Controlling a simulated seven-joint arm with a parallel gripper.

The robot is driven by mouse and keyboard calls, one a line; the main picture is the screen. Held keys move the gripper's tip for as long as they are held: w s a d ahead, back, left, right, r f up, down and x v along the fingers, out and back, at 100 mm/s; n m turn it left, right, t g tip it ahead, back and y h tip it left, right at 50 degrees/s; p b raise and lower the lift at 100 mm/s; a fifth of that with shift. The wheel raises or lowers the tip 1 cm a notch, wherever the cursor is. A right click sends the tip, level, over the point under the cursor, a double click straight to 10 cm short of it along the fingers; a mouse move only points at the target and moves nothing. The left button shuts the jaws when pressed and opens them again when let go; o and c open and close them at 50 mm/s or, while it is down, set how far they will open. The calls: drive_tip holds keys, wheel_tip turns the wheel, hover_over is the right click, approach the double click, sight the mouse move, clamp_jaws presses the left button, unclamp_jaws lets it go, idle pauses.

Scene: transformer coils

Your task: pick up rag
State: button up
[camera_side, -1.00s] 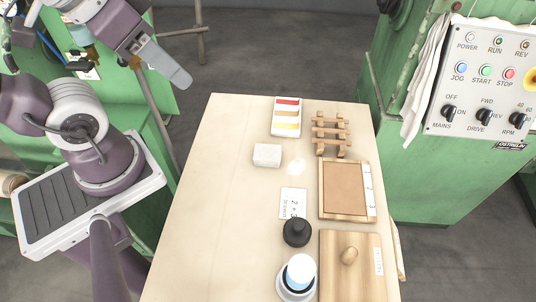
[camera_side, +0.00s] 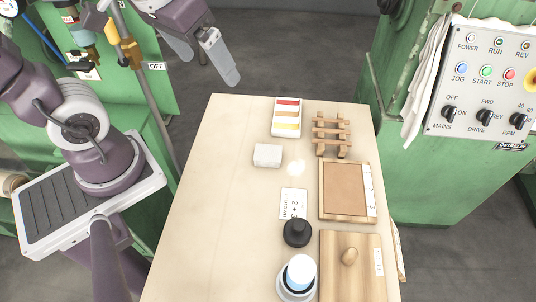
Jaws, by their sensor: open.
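A small white block-like bundle (camera_side: 267,155), which looks like a folded rag, lies on the left-middle of the table's row of items. A larger white cloth (camera_side: 424,92) hangs at the left edge of the grey control panel; I cannot tell which of the two is the rag meant. My gripper (camera_side: 208,71) is open and empty at the top of the view, with its two grey fingers apart. It is above and to the left of the folded bundle, beyond the table's far left corner in the picture, and touches neither cloth.
The pale table (camera_side: 200,220) is bare on its left. On its right are a colour-striped card (camera_side: 287,117), a wooden rack (camera_side: 331,134), a framed board (camera_side: 344,190), a black knobbed piece (camera_side: 297,233), a white-topped jar (camera_side: 300,272) and a knobbed lid (camera_side: 349,270). Green machines flank it.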

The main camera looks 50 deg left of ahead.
drive_tip(key=w+f+n+g, duration=0.2)
drive_tip(key=w+f+n, duration=0.1)
drive_tip(key=w+f, duration=0.5)
drive_tip(key=n+g, duration=0.2)
drive_tip(key=n, duration=0.2)
hover_over(268, 152)
drive_tip(key=shift+h, duration=0.4)
drive_tip(key=f, duration=1.7)
drive_tip(key=shift+s, duration=0.25)
drive_tip(key=f, duration=0.7)
drive_tip(key=shift+w, duration=0.25)
drive_tip(key=shift+r, duration=0.1)
drive_tip(key=c, duration=1.4)
